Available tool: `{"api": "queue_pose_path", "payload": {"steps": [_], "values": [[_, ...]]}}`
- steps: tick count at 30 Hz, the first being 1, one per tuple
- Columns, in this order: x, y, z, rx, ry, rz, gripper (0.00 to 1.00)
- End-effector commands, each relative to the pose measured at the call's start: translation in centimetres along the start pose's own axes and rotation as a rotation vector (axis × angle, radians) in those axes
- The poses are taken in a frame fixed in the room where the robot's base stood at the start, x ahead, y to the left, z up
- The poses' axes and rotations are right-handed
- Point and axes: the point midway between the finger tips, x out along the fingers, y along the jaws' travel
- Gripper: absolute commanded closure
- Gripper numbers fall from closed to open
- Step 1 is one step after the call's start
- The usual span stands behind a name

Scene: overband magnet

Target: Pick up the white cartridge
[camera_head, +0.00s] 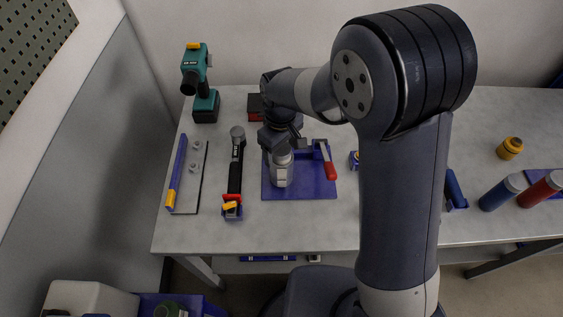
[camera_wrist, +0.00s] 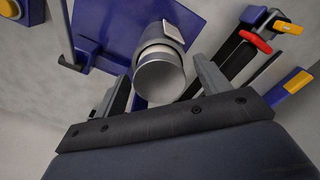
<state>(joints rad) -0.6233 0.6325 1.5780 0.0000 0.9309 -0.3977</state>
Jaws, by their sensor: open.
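The white cartridge (camera_head: 281,171) is a pale grey-white cylinder with a small square patch on its side. It stands on a blue plate (camera_head: 310,188) on the table. In the wrist view, the round end of the cartridge (camera_wrist: 160,80) faces the camera, between my two fingers. My gripper (camera_wrist: 160,72) is open around or just above this end, with a gap visible on the right. I cannot tell whether the left finger touches it. In the head view my wrist covers the top of the cartridge, and the fingers are mostly hidden.
A clamp with a red handle (camera_head: 329,168) stands on the plate, right of the cartridge. A long black tool (camera_head: 236,170) lies to the left, near a teal drill (camera_head: 202,90). Blue and red cylinders lie at the right. My arm hides part of the table.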

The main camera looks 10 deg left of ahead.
Motion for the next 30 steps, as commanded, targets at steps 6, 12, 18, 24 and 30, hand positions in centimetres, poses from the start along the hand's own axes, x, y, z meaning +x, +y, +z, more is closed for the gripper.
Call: {"api": "queue_pose_path", "payload": {"steps": [6, 12, 18, 24, 30], "values": [[-0.02, -0.01, -0.01, 0.0, 0.0, 0.0, 0.43], [-0.04, -0.01, -0.01, 0.0, 0.0, 0.0, 0.59], [-0.05, 0.0, -0.01, 0.0, 0.0, 0.0, 0.76], [-0.05, 0.0, -0.01, 0.0, 0.0, 0.0, 0.92], [-0.08, 0.0, -0.02, 0.0, 0.001, 0.0, 0.92]]}}
